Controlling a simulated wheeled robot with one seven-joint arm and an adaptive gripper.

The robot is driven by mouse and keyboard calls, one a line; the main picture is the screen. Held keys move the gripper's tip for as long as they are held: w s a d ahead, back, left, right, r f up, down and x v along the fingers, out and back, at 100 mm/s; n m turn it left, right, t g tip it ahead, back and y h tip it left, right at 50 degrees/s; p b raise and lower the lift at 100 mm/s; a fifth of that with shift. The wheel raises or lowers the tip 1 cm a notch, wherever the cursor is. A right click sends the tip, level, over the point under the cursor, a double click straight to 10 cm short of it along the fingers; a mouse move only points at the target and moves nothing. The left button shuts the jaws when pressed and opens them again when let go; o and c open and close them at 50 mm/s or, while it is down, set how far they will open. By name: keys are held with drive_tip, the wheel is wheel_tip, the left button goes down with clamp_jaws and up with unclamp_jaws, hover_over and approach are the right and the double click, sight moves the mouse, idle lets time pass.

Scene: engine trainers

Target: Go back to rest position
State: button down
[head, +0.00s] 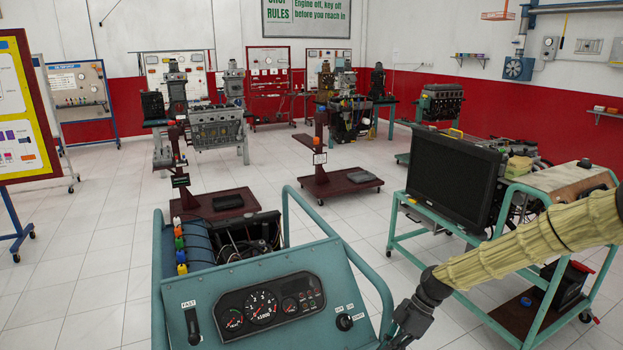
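My gripper (407,322) is at the bottom of the head view, at the end of my arm, which comes in from the right in a pale yellow sleeve. The gripper is dark and points down and to the left. It is just right of the teal engine trainer (360,262), near its tubular side rail; I cannot tell whether they touch. The fingertips are small and partly at the frame's lower edge, so their opening is unclear. The trainer's panel has a gauge cluster (270,306), a lever (192,325) at the left and a key switch (346,321) at the right.
A yellow-framed board (25,110) is at the left. White tiled floor is open at the left and between the trainer and cart.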

drive_tip(key=s+a+f+m+h+b, duration=0.1)
drive_tip(key=s+a+f+m+b, duration=0.3)
drive_tip(key=s+f, duration=0.55)
drive_tip(key=s+a+f+m+h+b, duration=0.1)
drive_tip(key=s+f+m+b, duration=0.35)
drive_tip(key=f, duration=0.85)
drive_tip(key=s+d+f+m+t+h+b, duration=0.1)
drive_tip(key=s+d+f+m+b, duration=0.1)
drive_tip(key=s, duration=0.6)
drive_tip(key=s+d+f+m+t+h+b, duration=0.1)
drive_tip(key=s+d+f+m+h+b, duration=0.1)
drive_tip(key=s+f+m, duration=0.3)
drive_tip(key=s+d+f+m+t+h+b, duration=0.1)
drive_tip(key=s+d+f+m+b, duration=0.1)
drive_tip(key=s, duration=0.8)
drive_tip(key=shift+s+d+f+m, duration=0.3)
drive_tip(key=shift+d+f+m, duration=0.2)
drive_tip(key=shift+f+m, duration=0.45)
drive_tip(key=shift+r, duration=0.1)
